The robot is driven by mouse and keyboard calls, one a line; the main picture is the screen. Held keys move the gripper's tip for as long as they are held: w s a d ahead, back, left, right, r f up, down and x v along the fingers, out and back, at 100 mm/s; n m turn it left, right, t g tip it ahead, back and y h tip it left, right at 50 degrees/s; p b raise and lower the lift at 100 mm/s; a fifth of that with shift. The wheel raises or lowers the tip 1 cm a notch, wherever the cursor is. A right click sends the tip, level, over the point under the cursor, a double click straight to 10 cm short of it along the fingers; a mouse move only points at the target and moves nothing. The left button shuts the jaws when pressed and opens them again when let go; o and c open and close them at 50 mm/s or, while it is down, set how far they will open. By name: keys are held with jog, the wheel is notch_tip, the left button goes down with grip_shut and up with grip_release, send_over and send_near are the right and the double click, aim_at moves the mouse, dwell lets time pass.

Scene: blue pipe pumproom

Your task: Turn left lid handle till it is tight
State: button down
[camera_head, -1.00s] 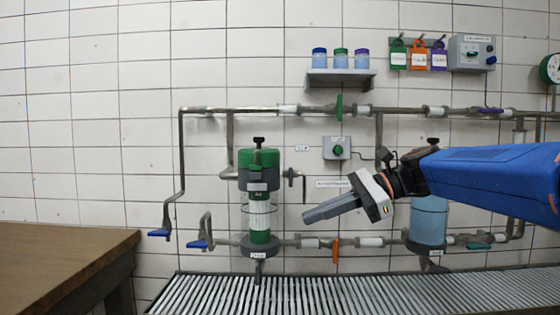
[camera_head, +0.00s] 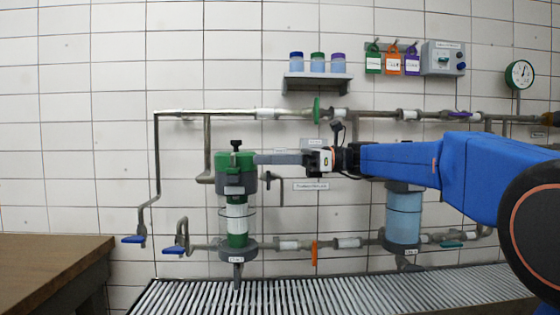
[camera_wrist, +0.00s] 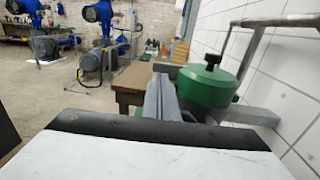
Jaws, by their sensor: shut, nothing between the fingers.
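The left filter housing has a green lid (camera_head: 240,160) with a black lid handle (camera_head: 236,146) standing on top, above a clear and green body (camera_head: 237,218). My gripper (camera_head: 258,159) is level, pointing left, shut and empty. Its fingertips are at lid height, at the lid's right edge in the head view; whether they touch cannot be told there. In the wrist view the shut fingers (camera_wrist: 160,97) lie left of the green lid (camera_wrist: 207,86), seemingly in front of it rather than over it. The black handle (camera_wrist: 213,60) shows unheld, above finger level.
Pipes run along the tiled wall, with a green valve lever (camera_head: 316,111) above and an orange one (camera_head: 314,253) below. The right housing (camera_head: 403,215) is partly behind my arm. A wooden table (camera_head: 50,265) stands left. A slatted grate (camera_head: 330,293) lies below.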

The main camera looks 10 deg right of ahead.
aim_at(232, 161)
jog(key=shift+s+a, duration=0.1)
jog(key=shift+a, duration=1.95)
jog(key=shift+s+a+m+t, duration=0.15)
jog(key=shift+s+m+t, duration=0.15)
jog(key=shift+m+t, duration=0.6)
jog(key=shift+s+a+m+t+h, duration=0.4)
jog(key=shift+m+t+h, duration=0.7)
jog(key=shift+t, duration=0.85)
jog(key=shift+s+a+m+t+h, duration=0.25)
jog(key=shift+a+m+t+h, duration=0.35)
jog(key=shift+m+t, duration=1.1)
jog(key=shift+s+a+m+t+h, duration=0.35)
jog(key=shift+m+t+h, duration=0.65)
jog(key=shift+t, duration=1.15)
jog(key=shift+a, duration=0.15)
jog(key=shift+w+a, duration=0.2)
jog(key=shift+a, duration=1.25)
jog(key=shift+w+a, duration=0.1)
jog(key=shift+a, duration=0.05)
